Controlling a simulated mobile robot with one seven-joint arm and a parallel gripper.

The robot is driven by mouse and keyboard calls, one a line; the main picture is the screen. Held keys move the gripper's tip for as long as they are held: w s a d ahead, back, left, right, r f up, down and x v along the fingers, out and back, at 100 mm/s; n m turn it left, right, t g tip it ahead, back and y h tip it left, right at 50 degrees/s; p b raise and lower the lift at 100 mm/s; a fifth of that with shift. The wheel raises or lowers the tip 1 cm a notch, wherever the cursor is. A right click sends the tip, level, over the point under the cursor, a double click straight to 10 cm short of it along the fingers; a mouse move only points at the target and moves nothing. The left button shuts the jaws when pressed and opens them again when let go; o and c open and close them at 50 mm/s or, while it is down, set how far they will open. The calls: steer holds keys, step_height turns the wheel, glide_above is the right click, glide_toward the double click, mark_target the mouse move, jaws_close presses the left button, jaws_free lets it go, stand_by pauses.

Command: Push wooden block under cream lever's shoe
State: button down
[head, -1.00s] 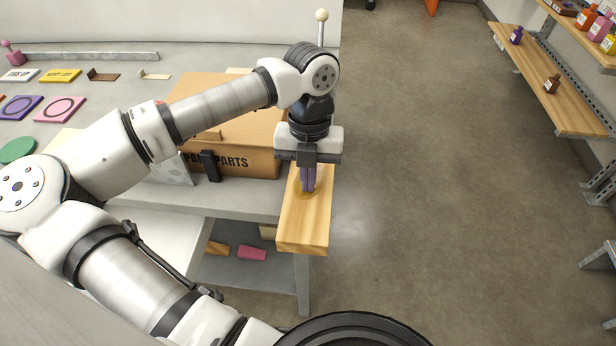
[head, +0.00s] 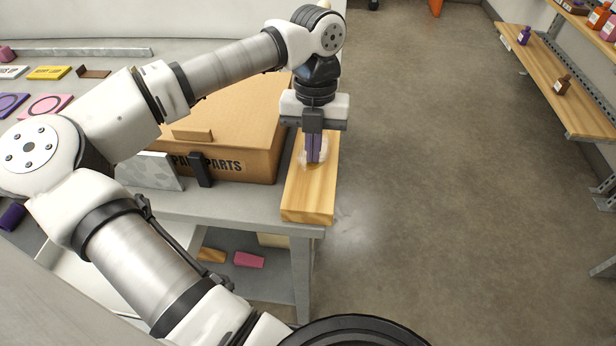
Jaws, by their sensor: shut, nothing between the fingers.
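The long pale wooden block (head: 309,201) lies at the table's right end, its near end close to the front edge. My gripper (head: 314,160) points down over the block's middle part, fingers shut with nothing between them. The purple fingertips are at or just above the block's top; contact cannot be told. A pale round patch shows around the fingertips. My wrist and gripper cover part of the block's far end. The cream lever and its shoe cannot be made out in this view.
A cardboard box (head: 241,147) marked "PARTS" stands close left of the block. A black upright piece (head: 200,170) and a grey plate (head: 158,171) stand before it. Pink and wooden pieces lie on the lower shelf. Open floor (head: 420,200) is to the right.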

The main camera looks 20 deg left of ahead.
steer(key=shift+w+r, duration=0.1)
steer(key=shift+r, duration=0.2)
